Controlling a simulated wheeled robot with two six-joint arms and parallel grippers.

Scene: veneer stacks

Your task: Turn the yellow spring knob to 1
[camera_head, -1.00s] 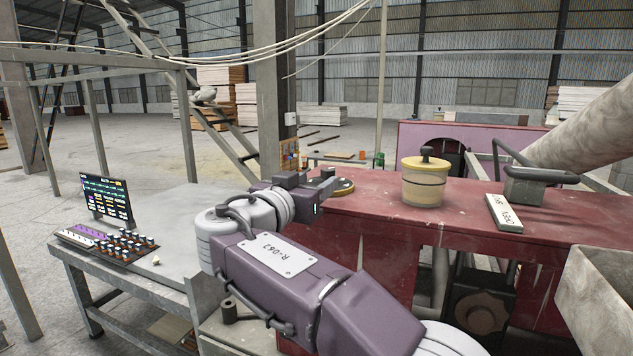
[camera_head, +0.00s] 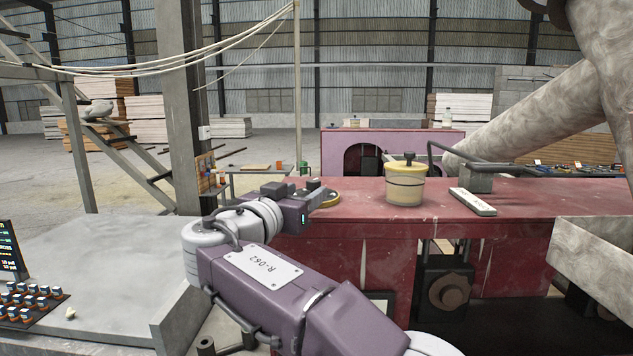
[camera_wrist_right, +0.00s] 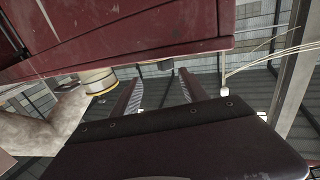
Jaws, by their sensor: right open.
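My left gripper is not in view.
A yellow pot with a dark-knobbed lid (camera_head: 405,188) stands on the red bench (camera_head: 540,195). A pale labelled block (camera_head: 472,202) lies right of it. A grey table (camera_head: 90,265) with a control panel (camera_head: 30,302) is at left. A grey hopper (camera_head: 600,260) is at right.

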